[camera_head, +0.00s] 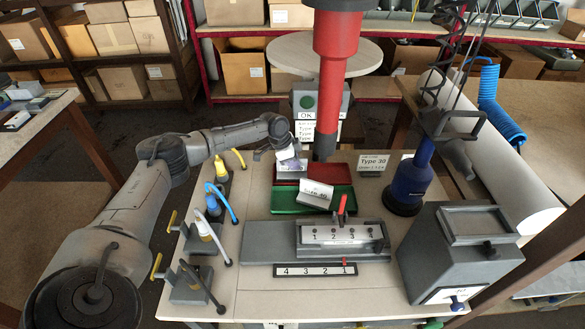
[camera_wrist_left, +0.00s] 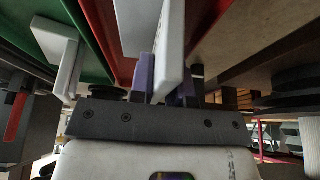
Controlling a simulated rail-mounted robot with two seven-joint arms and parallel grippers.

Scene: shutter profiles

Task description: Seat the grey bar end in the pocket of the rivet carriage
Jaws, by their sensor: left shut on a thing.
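My left gripper (camera_head: 283,150) is over the back left of the work table. It is shut on a pale grey bar end (camera_head: 291,167), just above the red tray (camera_head: 340,165); I cannot tell whether the piece touches the tray. In the left wrist view the bar end (camera_wrist_left: 171,50) stands up between the purple fingers of the gripper (camera_wrist_left: 168,92). My right gripper is not in view.
A second pale bar end (camera_head: 317,194) lies in the green tray (camera_head: 337,201). A red column (camera_head: 335,70) hangs behind the trays. A blue tool (camera_head: 410,181) and a grey box (camera_head: 460,250) stand on the right.

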